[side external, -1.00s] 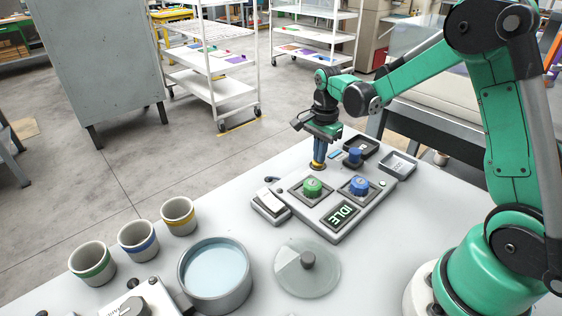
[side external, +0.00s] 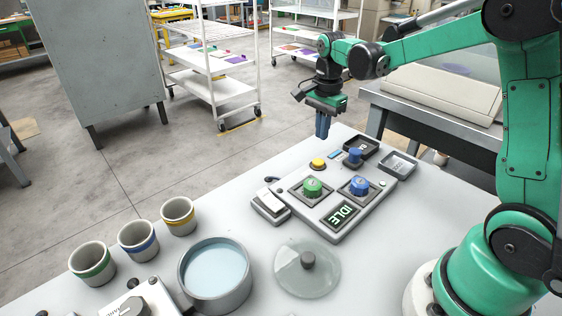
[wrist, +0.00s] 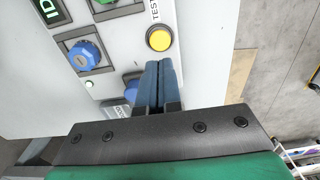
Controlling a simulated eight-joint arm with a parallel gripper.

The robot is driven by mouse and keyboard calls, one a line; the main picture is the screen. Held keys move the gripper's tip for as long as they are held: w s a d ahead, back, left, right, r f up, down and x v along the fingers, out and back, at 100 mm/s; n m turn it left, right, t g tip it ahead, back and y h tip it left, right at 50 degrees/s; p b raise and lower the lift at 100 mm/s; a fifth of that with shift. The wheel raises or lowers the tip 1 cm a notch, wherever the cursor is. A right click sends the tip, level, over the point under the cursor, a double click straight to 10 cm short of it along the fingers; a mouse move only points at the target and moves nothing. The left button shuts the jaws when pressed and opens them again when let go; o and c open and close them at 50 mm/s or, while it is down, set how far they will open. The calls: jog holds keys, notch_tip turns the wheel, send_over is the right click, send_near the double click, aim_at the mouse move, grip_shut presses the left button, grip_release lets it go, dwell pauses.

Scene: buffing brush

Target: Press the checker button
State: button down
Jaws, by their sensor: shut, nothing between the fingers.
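A yellow button (side external: 318,163) sits at the back edge of the control panel (side external: 308,211). The wrist view shows the yellow button (wrist: 159,38) beside lettering that reads TEST. My gripper (side external: 322,136) is shut and empty, with its blue fingers pointing down. It hovers above the panel's back edge, apart from the button. In the wrist view my fingertips (wrist: 159,64) appear just below the button. The panel's display (side external: 342,215) reads IDLE.
The panel has a green knob (side external: 312,188) and a blue knob (side external: 359,187). A blue upright piece (side external: 355,156) and small trays (side external: 398,165) stand behind. A round basin (side external: 243,288), a clear lid (side external: 290,278) and banded cups (side external: 138,240) are at the front left.

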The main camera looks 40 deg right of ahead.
notch_tip(320, 180, up, 7)
jog(key=shift+f, duration=0.2)
jog(key=shift+s, duration=0.1)
dwell(0.5)
jog(key=s+a+f+n+t, duration=0.2)
jog(key=s+a+n+t, duration=0.5)
jog(key=n, duration=1.1)
jog(key=s+a, duration=0.2)
jog(key=a, duration=0.1)
jog(key=shift+a+f, duration=0.15)
jog(key=shift+a, duration=0.15)
